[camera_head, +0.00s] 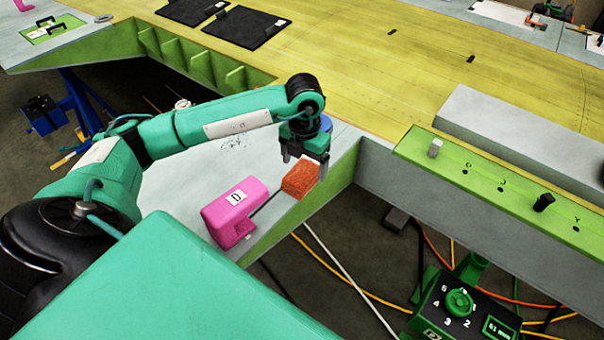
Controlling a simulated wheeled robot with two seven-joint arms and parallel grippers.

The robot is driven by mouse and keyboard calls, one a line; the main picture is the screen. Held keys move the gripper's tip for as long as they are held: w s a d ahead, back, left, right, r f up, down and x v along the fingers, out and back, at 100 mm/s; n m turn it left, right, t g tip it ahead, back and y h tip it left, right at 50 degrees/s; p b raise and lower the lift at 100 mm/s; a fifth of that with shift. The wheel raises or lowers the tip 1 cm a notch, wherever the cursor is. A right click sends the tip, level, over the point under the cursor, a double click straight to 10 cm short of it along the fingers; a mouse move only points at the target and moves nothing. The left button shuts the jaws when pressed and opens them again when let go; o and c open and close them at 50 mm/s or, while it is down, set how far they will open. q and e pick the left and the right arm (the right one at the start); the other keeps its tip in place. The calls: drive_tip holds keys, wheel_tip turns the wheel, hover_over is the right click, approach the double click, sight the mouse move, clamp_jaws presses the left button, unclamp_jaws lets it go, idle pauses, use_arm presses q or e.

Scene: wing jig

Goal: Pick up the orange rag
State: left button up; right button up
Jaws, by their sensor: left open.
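The orange rag (300,180) is a small folded block. It lies on the grey surface near its green edge, in the middle of the head view. My left gripper (306,160) points down just above the rag, with its fingers apart and nothing visible between them. Whether a finger touches the rag, I cannot tell. My right gripper is not in view.
A pink block (234,212) with a "D" label stands left of the rag. A green strip (480,180) with pegs lies at the right. Two black mats (246,27) lie at the back. Cables and a green dial box (458,303) are below the edge.

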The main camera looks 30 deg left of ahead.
sight(304, 172)
use_arm(q)
wheel_tip(304, 172, down, 3)
drive_tip(key=shift+s+r+p, duration=0.1)
drive_tip(key=shift+p, duration=0.65)
drive_tip(key=shift+f, duration=0.3)
drive_tip(key=shift+c, duration=0.6)
drive_tip(key=c, duration=0.9)
drive_tip(key=shift+c, duration=0.2)
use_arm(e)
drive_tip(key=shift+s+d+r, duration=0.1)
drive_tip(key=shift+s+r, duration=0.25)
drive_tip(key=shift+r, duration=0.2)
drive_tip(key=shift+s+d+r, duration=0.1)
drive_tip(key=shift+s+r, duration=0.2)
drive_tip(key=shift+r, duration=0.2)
use_arm(q)
drive_tip(key=shift+r, duration=0.2)
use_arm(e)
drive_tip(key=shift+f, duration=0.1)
